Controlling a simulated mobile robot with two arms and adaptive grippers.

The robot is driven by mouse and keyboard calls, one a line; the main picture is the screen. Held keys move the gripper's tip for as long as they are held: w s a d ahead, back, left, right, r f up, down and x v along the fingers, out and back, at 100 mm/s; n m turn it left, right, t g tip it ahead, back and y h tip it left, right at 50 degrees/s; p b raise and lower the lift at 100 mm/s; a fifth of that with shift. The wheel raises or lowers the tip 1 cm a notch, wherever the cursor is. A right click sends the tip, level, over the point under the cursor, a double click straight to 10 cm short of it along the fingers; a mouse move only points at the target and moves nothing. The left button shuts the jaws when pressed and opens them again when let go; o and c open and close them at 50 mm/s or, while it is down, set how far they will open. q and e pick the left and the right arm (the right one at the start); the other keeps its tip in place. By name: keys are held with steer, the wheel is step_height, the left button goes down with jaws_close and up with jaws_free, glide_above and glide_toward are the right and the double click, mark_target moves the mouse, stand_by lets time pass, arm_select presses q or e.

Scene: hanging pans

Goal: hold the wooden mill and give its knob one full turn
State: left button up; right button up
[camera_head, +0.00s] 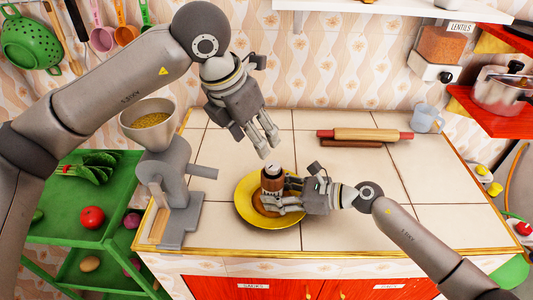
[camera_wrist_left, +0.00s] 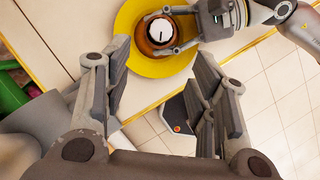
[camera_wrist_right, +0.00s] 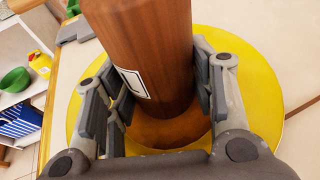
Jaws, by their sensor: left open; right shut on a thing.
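The wooden mill (camera_head: 271,184) stands upright on the yellow plate (camera_head: 243,213) on the tiled counter. In the right wrist view its brown body (camera_wrist_right: 155,50) bears a small white label. My right gripper (camera_head: 276,203) is shut on the mill's body low down, one finger on each side. The mill's knob (camera_head: 273,170) is the pale top; from above, in the left wrist view, the knob (camera_wrist_left: 160,31) is a white disc with a dark mark. My left gripper (camera_head: 264,144) is open and empty above the mill, fingers pointing down, apart from the knob.
A grey grinder (camera_head: 180,190) with a grain-filled hopper stands left of the plate. A rolling pin (camera_head: 365,134) and a measuring jug (camera_head: 425,118) lie and stand farther back right. The counter right of my right gripper is clear. A green cart (camera_head: 75,228) stands at the left.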

mark_target(273, 165)
arm_select(q)
steer(key=w+d+f+n, duration=0.1)
steer(key=f, duration=0.2)
steer(key=w+d+f+n, duration=0.1)
steer(key=f, duration=0.3)
steer(key=w+d+f+n+t+y, duration=0.1)
steer(key=f+n, duration=0.1)
steer(key=f, duration=0.2)
steer(key=shift+w+d, duration=0.15)
steer(key=shift+d, duration=0.15)
steer(key=shift+r, duration=0.1)
steer(key=c, duration=1)
steer(key=shift+w+a+m+g+h, duration=0.15)
steer(key=shift+m+h, duration=0.25)
steer(key=shift+m, duration=0.75)
steer(key=shift+s+m+g+h, duration=0.1)
steer(key=shift+m+g+h, duration=0.25)
steer(key=shift+m, duration=0.8)
